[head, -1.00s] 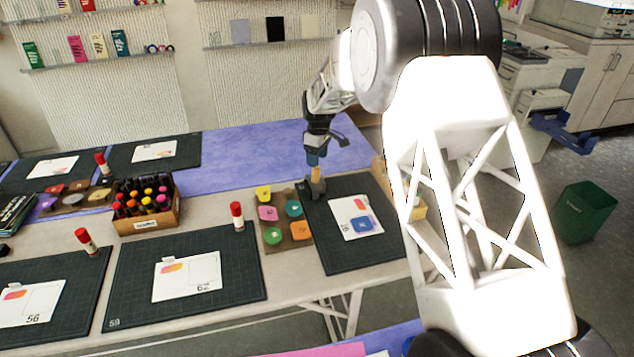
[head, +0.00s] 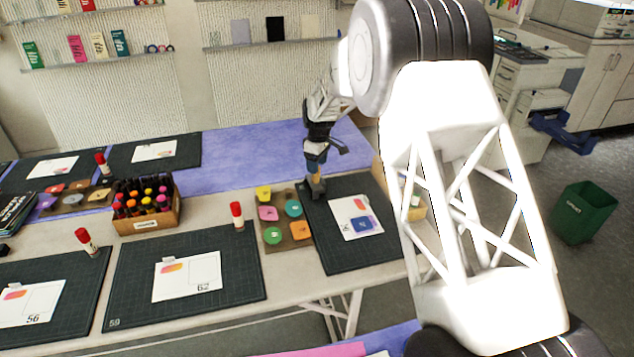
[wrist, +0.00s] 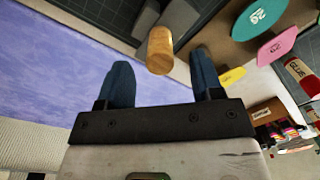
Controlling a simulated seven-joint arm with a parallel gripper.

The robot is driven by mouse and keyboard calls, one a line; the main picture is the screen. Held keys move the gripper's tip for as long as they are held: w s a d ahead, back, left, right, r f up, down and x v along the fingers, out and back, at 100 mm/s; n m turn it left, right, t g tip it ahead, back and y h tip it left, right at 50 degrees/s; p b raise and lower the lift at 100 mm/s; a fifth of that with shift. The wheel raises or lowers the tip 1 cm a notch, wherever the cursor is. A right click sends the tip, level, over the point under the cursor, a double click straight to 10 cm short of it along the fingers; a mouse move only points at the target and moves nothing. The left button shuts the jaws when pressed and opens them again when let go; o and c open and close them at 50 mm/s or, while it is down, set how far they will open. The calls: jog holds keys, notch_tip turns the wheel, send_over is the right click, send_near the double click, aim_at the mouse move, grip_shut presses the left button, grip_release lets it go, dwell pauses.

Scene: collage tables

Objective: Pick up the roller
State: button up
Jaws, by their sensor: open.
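The roller (head: 317,191) stands at the upper left corner of the right-hand dark mat, its wooden handle pointing up. In the head view its grey lower part shows below my gripper (head: 315,168), and the handle is mostly hidden. In the wrist view the round end of the wooden handle (wrist: 160,50) lies between the two blue fingertips of my open gripper (wrist: 161,62), with gaps on both sides. The fingers are not closed on it.
A tray of colored pads (head: 287,245) sits just left of the roller. A glue stick (head: 238,216) and a box of bottles (head: 147,219) stand farther left. A card with a blue piece (head: 357,218) lies on the mat. The purple table area (head: 255,160) behind is clear.

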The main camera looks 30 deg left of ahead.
jog(key=shift+s+f, duration=0.15)
jog(key=shift+f, duration=2.45)
jog(key=c, duration=1)
jog(key=shift+r, duration=0.2)
jog(key=shift+r, duration=1.55)
jog(key=shift+s+d+r, duration=0.1)
jog(key=shift+s+d, duration=0.1)
jog(key=shift+s, duration=0.05)
jog(key=s+d, duration=0.3)
jog(key=s, duration=0.1)
jog(key=s+d+r, duration=0.1)
jog(key=s+d, duration=0.6)
jog(key=shift+s+r, duration=0.2)
jog(key=shift+s, duration=0.15)
